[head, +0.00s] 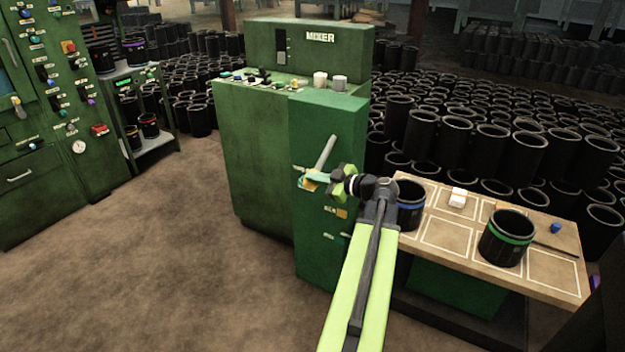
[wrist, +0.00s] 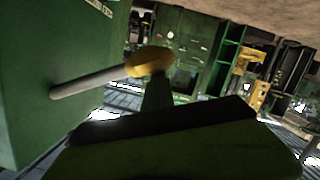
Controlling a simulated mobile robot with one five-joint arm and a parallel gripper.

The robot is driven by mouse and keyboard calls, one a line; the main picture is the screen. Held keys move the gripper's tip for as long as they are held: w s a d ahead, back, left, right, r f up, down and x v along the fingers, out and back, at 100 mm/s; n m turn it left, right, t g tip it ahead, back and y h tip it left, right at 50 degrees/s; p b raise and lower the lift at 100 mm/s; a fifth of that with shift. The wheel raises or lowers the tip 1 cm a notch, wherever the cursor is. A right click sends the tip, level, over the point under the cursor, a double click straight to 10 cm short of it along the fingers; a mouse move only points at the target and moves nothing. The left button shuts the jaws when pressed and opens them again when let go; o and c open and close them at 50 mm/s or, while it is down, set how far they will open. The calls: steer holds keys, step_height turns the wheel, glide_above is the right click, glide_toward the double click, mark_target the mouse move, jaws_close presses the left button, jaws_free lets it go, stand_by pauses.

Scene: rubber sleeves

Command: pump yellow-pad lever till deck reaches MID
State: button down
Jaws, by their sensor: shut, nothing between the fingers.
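The lever is a pale grey rod (head: 325,152) on the green cabinet of the mixer. Its yellow pad (head: 309,186) shows just by my gripper (head: 321,179) in the head view. In the wrist view the rod (wrist: 90,82) runs from the green cabinet wall to the round yellow pad (wrist: 150,61). My shut, empty gripper (wrist: 157,92) overlaps the pad's lower edge there; I cannot tell whether they touch. The deck (head: 440,238) is a tan board with white outlined squares, at the right of the cabinet. Any MID mark is too small to read.
On the deck stand a blue-banded black sleeve (head: 411,204) and a green-banded one (head: 507,238), with a small white block (head: 458,197). Many black sleeves (head: 480,145) crowd behind. A green control panel (head: 50,120) stands left. The brown floor (head: 150,260) in front is clear.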

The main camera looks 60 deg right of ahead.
steer(key=shift+s+d+f, duration=0.2)
steer(key=shift+s+d, duration=0.05)
steer(key=shift+d, duration=0.1)
steer(key=a+r+p, duration=0.3)
steer(key=r+p, duration=0.2)
steer(key=f+v, duration=0.2)
steer(key=v, duration=0.7)
steer(key=shift+s+r+p, duration=0.4)
steer(key=shift+r, duration=0.1)
